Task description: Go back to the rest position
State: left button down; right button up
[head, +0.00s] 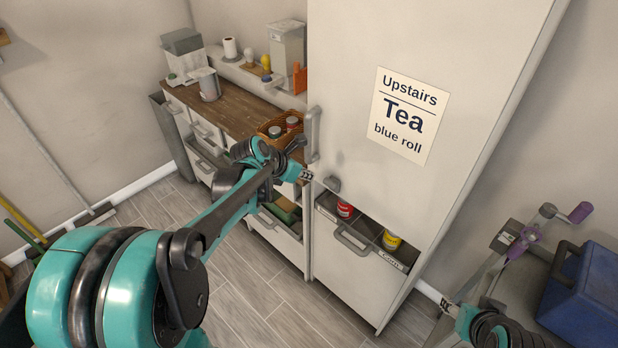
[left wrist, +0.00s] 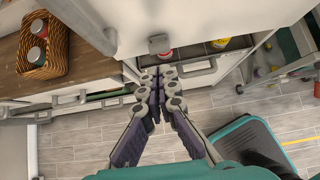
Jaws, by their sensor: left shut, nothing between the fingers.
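My left gripper (head: 307,175) is in front of the tall white cupboard (head: 350,60), above its open lower drawer (head: 345,240). In the left wrist view its fingers (left wrist: 159,75) are together with nothing between them, just below a small grey knob (left wrist: 158,44). The drawer holds a red can (head: 345,210) and a yellow can (head: 391,240). My right gripper (head: 449,307) shows only in part at the lower right of the head view, near a cart; its jaw opening is unclear.
A wooden counter (head: 235,108) on the left carries a wicker basket (head: 270,130) with cans. Another drawer (head: 275,230) below it stands open. A cart (head: 520,290) with a blue box (head: 590,290) stands at right. Some floor (head: 250,300) is clear.

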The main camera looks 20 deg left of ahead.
pick_arm(q)
jog(key=shift+w, duration=0.15)
dwell(0.3)
jog(key=s+d+f+m+y+b, duration=0.1)
jog(key=s+d+f+m, duration=0.1)
jog(key=s+m, duration=0.5)
jog(key=s+d+f+m+y+b, duration=0.1)
jog(key=s+m, duration=0.6)
jog(key=m, duration=0.7)
jog(key=s+d+f+m+y+b, duration=0.1)
jog(key=s+d+f+m+b, duration=0.2)
jog(key=s+d+m, duration=0.2)
jog(key=s+m, duration=0.3)
jog(key=m, duration=0.2)
jog(key=shift+m+g, duration=0.3)
jog(key=shift+g, duration=0.1)
jog(key=shift+d, duration=0.1)
